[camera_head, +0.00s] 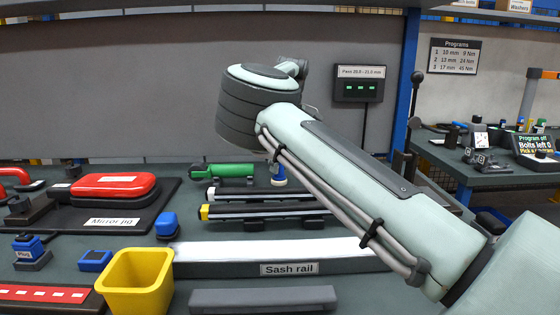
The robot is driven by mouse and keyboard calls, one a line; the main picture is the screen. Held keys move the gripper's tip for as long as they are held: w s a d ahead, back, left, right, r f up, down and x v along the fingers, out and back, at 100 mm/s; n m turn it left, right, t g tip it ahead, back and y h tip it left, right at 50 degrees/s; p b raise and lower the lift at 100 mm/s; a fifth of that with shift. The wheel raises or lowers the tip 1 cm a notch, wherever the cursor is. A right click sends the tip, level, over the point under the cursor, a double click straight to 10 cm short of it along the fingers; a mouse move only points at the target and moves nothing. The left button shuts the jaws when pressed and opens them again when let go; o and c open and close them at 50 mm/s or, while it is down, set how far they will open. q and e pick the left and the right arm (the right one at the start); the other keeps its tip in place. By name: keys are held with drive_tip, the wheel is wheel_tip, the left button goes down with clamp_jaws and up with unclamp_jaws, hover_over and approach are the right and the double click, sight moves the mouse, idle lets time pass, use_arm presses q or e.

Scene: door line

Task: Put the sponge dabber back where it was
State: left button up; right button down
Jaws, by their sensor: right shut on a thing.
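My right arm comes in from the lower right and bends at a large dark-ringed joint near the middle. My right gripper is mostly hidden behind this arm, and its fingertips cannot be made out. My left gripper is not in view.
A green cylinder (232,170) lies behind two dark rails (262,210). The white Sash rail bar (230,250) crosses the bench. A yellow bin (137,283), a blue block (167,224) and the Mirror jig (70,215) with a red part (113,186) stand left. A lit box (359,85) hangs behind.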

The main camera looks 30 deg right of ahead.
sight(284, 178)
drive_tip(key=c, duration=1.3)
unclamp_jaws()
drive_tip(key=shift+f, duration=0.1)
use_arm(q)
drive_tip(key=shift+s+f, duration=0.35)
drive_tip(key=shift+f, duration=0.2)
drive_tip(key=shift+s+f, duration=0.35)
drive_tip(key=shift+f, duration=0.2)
use_arm(e)
drive_tip(key=r, duration=0.4)
drive_tip(key=s+r, duration=0.1)
drive_tip(key=r, duration=0.3)
drive_tip(key=s+r, duration=0.1)
drive_tip(key=r, duration=0.3)
drive_tip(key=shift+d+r, duration=0.1)
drive_tip(key=shift+d, duration=0.15)
